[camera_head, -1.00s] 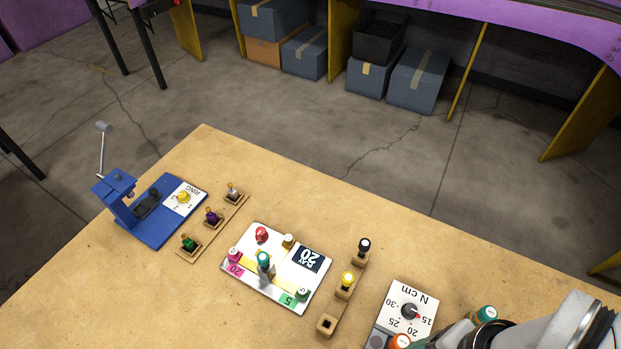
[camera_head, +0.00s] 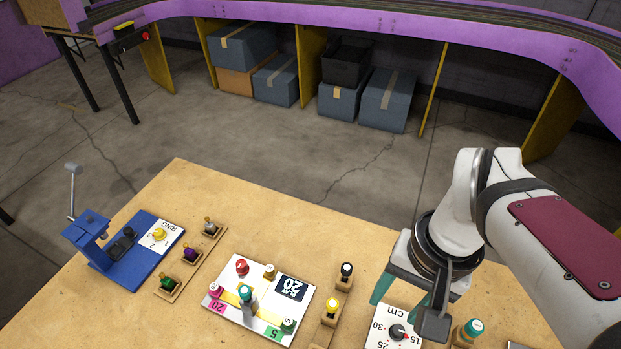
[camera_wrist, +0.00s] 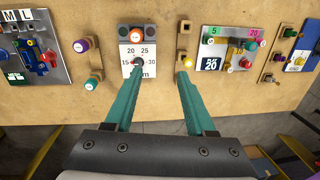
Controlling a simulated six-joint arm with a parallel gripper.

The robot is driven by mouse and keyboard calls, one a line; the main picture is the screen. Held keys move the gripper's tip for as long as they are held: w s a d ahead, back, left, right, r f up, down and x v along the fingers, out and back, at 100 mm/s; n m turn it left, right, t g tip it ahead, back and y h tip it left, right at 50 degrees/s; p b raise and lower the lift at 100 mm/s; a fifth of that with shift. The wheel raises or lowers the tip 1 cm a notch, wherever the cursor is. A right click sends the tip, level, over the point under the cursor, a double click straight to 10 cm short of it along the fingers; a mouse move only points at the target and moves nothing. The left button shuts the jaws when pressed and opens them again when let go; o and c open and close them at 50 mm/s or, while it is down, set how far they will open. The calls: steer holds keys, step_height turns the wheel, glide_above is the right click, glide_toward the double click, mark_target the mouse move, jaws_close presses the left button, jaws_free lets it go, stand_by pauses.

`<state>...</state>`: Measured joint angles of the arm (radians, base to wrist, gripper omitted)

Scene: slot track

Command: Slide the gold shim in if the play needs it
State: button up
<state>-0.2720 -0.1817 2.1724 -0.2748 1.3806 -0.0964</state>
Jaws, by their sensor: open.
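A yellow-topped piece (camera_head: 332,306), which I take for the gold shim, stands in a narrow wooden rack (camera_head: 321,334) beside a black-topped piece (camera_head: 346,270). The white play plate (camera_head: 236,318) has a dark display (camera_head: 290,287) reading 20, a pink 20 label (camera_head: 217,305) and a green 5 label (camera_head: 273,333). A teal-topped peg (camera_head: 246,295) stands at its middle. In the wrist view the yellow top (camera_wrist: 188,62) is just beyond the right fingertip.
A blue lever press (camera_head: 128,250) with a RING card stands at the left. Next to it a wooden rack (camera_head: 172,291) holds green, purple and grey pieces. Another teal-topped piece (camera_head: 472,328) stands right of the dial. The table behind the plate is clear.

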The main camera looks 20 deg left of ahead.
steer(key=w+a+n, duration=0.4)
steer(key=w+a, duration=0.2)
steer(key=a, duration=0.2)
steer(key=n+h, duration=0.1)
steer(key=n, duration=0.5)
glide_above(269, 268)
step_height(269, 268, down, 7)
step_height(269, 268, down, 16)
steer(key=shift+r, duration=0.25)
jaws_close()
